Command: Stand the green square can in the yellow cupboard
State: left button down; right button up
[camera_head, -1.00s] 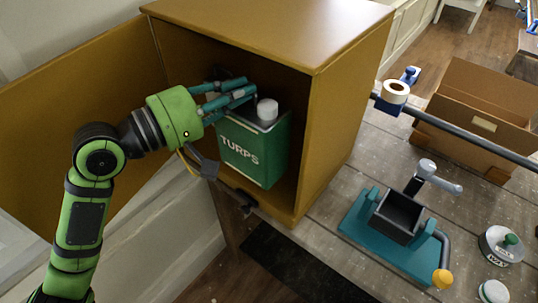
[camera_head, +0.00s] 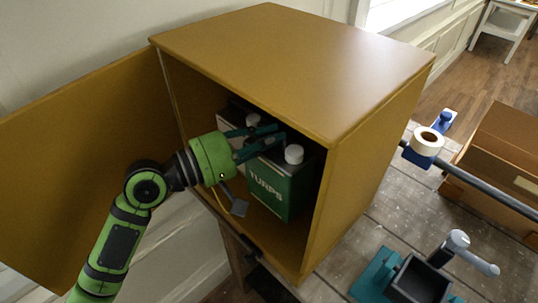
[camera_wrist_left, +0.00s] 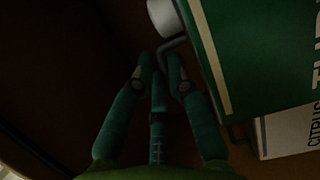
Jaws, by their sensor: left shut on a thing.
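The green square can (camera_head: 277,187), lettered TURPS and with a white cap, is upright inside the open yellow cupboard (camera_head: 290,60). My left gripper (camera_head: 262,140) reaches into the cupboard from the left, with its fingers at the can's top beside the cap. It is shut on the can's thin handle. In the left wrist view the fingers (camera_wrist_left: 160,75) close at the grey handle, next to the can's green side (camera_wrist_left: 265,50). Whether the can's base touches the cupboard floor is hard to tell. My right gripper is not in view.
A pale can (camera_head: 228,118) stands in the cupboard behind my gripper; a white, lettered face (camera_wrist_left: 290,132) shows in the wrist view. The cupboard door (camera_head: 85,165) is swung open left. A teal vise (camera_head: 385,275), a tape roll (camera_head: 428,138) and a cardboard box (camera_head: 500,165) are on the right.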

aim_at(261, 157)
pick_arm(q)
jog(key=shift+w+f, duration=0.1)
jog(key=shift+f, duration=0.1)
notch_tip(261, 157, down, 2)
jog(key=shift+d+f, duration=0.1)
jog(key=shift+f, duration=0.55)
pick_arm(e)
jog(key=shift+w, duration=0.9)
pick_arm(q)
jog(key=shift+f, duration=0.15)
jog(key=c, duration=1.3)
grip_release()
jog(key=shift+f, duration=0.15)
jog(key=shift+o, duration=0.4)
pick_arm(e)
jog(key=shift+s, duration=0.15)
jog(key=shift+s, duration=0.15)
